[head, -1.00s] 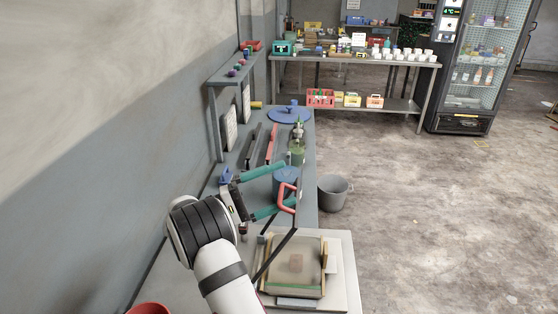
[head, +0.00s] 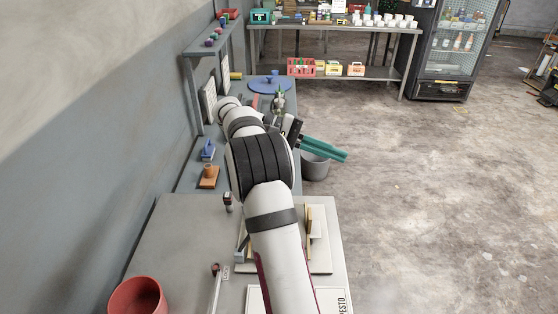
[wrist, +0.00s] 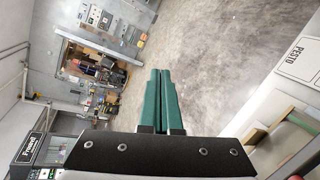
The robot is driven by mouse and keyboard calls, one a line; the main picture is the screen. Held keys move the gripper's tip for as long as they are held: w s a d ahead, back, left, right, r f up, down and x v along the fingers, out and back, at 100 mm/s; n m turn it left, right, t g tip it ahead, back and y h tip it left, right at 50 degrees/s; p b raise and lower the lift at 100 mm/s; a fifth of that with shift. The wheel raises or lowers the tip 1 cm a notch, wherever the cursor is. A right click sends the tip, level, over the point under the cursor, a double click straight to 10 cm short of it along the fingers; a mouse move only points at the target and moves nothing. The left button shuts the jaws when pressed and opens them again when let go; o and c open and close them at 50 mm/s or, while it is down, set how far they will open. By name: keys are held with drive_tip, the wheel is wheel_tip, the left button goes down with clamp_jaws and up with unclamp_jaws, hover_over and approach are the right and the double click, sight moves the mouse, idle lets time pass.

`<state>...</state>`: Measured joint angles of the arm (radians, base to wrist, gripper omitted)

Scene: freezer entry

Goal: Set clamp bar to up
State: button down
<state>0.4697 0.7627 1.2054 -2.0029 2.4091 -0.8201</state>
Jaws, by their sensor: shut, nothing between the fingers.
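My gripper (head: 345,156) has two teal fingers lying together, shut and empty, pointing right over the floor side of the bench. In the wrist view the closed fingers (wrist: 160,73) point at open floor with nothing between them. A board with a wooden frame (head: 309,222) lies on the near bench, partly hidden behind my arm. Its wooden edge also shows at lower right in the wrist view (wrist: 273,128). A metal rod with a dark red knob (head: 216,268) stands left of my arm beside a small label. I cannot tell which part is the clamp bar, or its position.
A white panel marked PESTO (head: 337,305) lies at the front. A grey bucket (head: 316,170) stands on the floor below the fingers.

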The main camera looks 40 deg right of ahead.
drive_tip(key=s+d+f+y, duration=0.3)
drive_tip(key=s+d, duration=0.2)
drive_tip(key=a+f+m+t+y, duration=0.3)
drive_tip(key=a+f+t+y, duration=0.5)
drive_tip(key=f+y, duration=0.4)
drive_tip(key=w+d+r+t+y, duration=0.35)
drive_tip(key=r+t, duration=0.25)
drive_tip(key=t, duration=0.2)
drive_tip(key=w+d+r+t+y, duration=0.2)
drive_tip(key=d+r+t, duration=0.2)
drive_tip(key=r+t, duration=0.3)
drive_tip(key=shift+t+h, duration=0.25)
drive_tip(key=shift+t, duration=0.05)
drive_tip(key=x, duration=0.9)
drive_tip(key=f+x, duration=0.1)
drive_tip(key=x, duration=0.4)
drive_tip(key=shift+f, duration=0.15)
drive_tip(key=shift+a, duration=0.1)
